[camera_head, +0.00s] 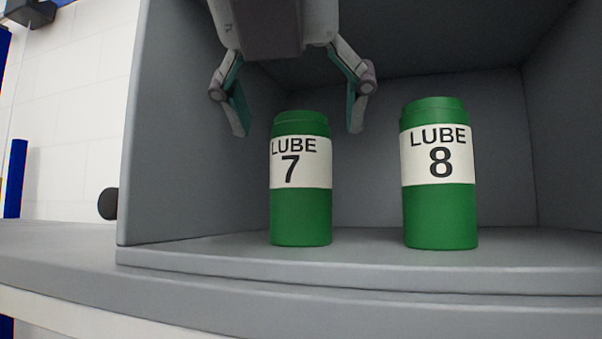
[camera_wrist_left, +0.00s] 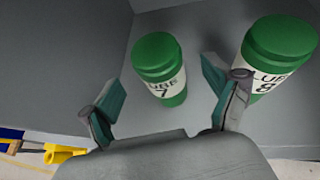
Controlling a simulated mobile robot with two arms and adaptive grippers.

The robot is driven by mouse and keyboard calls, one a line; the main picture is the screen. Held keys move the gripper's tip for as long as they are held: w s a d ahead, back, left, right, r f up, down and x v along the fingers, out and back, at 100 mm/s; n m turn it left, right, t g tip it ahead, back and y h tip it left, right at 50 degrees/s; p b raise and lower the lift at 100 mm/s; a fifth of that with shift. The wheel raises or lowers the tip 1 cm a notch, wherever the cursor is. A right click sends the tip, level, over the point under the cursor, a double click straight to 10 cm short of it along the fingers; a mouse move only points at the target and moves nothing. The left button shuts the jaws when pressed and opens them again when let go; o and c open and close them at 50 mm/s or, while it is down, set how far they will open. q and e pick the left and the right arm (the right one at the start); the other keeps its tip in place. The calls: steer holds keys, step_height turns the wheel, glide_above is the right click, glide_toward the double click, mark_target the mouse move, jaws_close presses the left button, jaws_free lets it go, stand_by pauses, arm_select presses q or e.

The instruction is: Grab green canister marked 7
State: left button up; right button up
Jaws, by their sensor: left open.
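The green canister marked 7 (camera_head: 301,215) stands upright at the left inside a grey box, with a white "LUBE 7" label. My left gripper (camera_head: 298,125) is open and hangs over it from above, its fingers spread to either side of the lid. In the left wrist view, canister 7 (camera_wrist_left: 158,60) shows between and beyond the two open fingers (camera_wrist_left: 165,98). I cannot tell whether the fingers touch it; they look apart from it. My right gripper is not in view.
A second green canister marked 8 (camera_head: 440,215) stands upright to the right of canister 7, and close to a finger in the left wrist view (camera_wrist_left: 280,50). The grey box (camera_head: 185,130) has walls left, right and back. Its floor (camera_head: 365,245) is otherwise clear.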

mark_target(301, 145)
arm_select(q)
steer(key=shift+w+f+p, duration=0.15)
steer(key=shift+w+p, duration=0.2)
steer(key=shift+w, duration=0.1)
steer(key=p+x, duration=0.1)
steer(key=x, duration=0.2)
steer(key=shift+w+f, duration=0.35)
steer(key=shift+w, duration=0.05)
steer(key=shift+s+d+r, duration=0.1)
steer(key=shift+s, duration=0.1)
steer(key=shift+c, duration=0.9)
steer(key=c, duration=1.2)
steer(key=shift+c, duration=0.2)
steer(key=shift+r, duration=0.15)
